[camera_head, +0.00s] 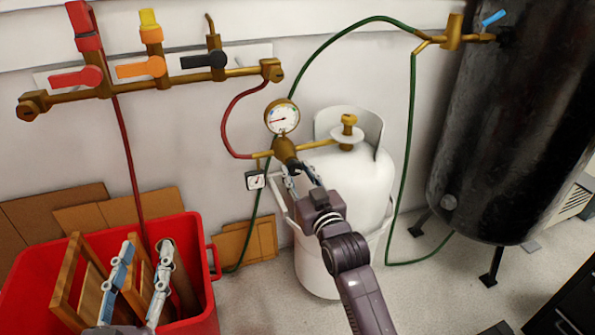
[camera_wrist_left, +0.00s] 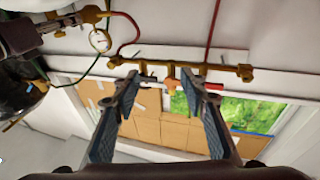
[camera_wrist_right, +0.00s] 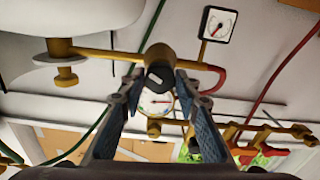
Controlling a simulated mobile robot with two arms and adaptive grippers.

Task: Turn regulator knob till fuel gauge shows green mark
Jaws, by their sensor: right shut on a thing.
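The brass regulator knob (camera_head: 286,152) sits below a round dial gauge (camera_head: 282,117) beside the white gas cylinder (camera_head: 362,180). My right gripper (camera_head: 301,174) is shut on the knob, with one finger on each side. In the right wrist view the knob's dark end (camera_wrist_right: 159,76) shows between the fingers, and the round dial lies partly behind them. A small square gauge (camera_head: 255,180) hangs at the lower left of the regulator. Which dial is the fuel gauge is unclear, and the marks are too small to read surely. My left gripper (camera_head: 147,247) is open and empty over the red crate.
The red crate (camera_head: 212,300) holds wooden pieces at lower left. A brass pipe (camera_head: 190,79) with several coloured valve handles runs along the wall. A black tank (camera_head: 505,120) stands at right. Green and red hoses loop around the regulator. Cardboard leans on the wall.

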